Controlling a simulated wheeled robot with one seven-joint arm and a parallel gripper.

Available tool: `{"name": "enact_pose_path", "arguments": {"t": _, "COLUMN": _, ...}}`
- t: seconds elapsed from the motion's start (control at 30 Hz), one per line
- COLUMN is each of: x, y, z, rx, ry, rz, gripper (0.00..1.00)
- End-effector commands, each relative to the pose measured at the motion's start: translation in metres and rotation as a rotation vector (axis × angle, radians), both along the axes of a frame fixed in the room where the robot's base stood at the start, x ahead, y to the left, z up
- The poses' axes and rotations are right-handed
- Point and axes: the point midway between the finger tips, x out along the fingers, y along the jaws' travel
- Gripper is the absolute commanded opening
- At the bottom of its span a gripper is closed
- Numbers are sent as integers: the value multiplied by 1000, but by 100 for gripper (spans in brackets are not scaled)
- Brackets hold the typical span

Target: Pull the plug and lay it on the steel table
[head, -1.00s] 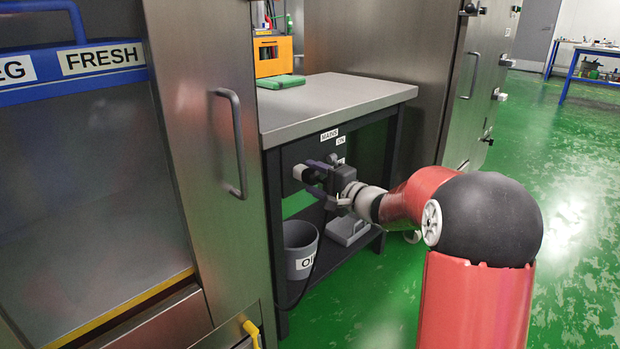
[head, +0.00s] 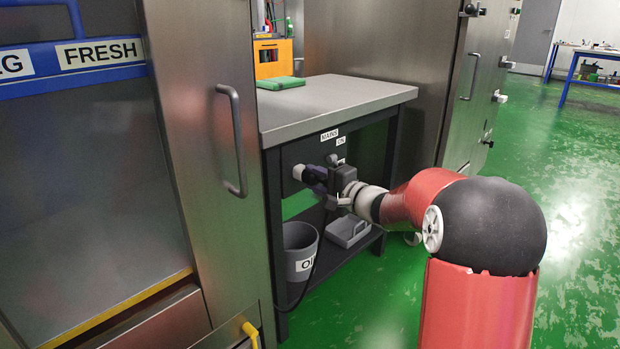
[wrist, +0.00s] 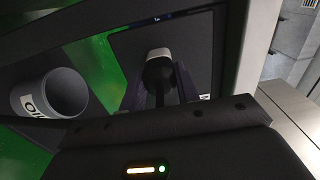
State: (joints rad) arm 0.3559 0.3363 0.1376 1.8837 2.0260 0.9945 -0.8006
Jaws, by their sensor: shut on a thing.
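The plug (wrist: 159,73) shows in the wrist view as a dark body against a pale block on the dark mains panel, its dark cord running back toward me. My gripper (head: 313,175) is shut on it in front of the panel under the table, and its fingers also show either side of the plug in the wrist view (wrist: 162,88). In the head view my fingers mostly hide the plug. It appears still seated at the panel. The steel table (head: 335,98) stands above, its grey top largely bare.
A green cloth-like item (head: 281,83) lies at the table's back left, near an orange crate (head: 273,58). Steel cabinets flank the table. Green floor is clear at right.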

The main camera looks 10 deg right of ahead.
Motion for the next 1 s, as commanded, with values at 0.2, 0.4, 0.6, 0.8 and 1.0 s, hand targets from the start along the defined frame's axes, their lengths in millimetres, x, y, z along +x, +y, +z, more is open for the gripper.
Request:
{"name": "enact_pose_path", "arguments": {"t": 0.2, "x": 0, "y": 0, "z": 0, "rx": 0, "ry": 0, "rz": 0, "gripper": 0}}
{"name": "enact_pose_path", "arguments": {"t": 0.4, "x": -5, "y": -4, "z": -1, "rx": -1, "ry": -1, "rz": 0, "gripper": 0}}
{"name": "enact_pose_path", "arguments": {"t": 0.6, "x": -11, "y": -8, "z": -1, "rx": 1, "ry": -1, "rz": 0, "gripper": 0}}
{"name": "enact_pose_path", "arguments": {"t": 0.8, "x": -18, "y": -13, "z": 0, "rx": 0, "ry": 0, "rz": -1, "gripper": 0}}
{"name": "enact_pose_path", "arguments": {"t": 1.0, "x": -24, "y": -18, "z": 0, "rx": -1, "ry": 1, "rz": -1, "gripper": 0}}
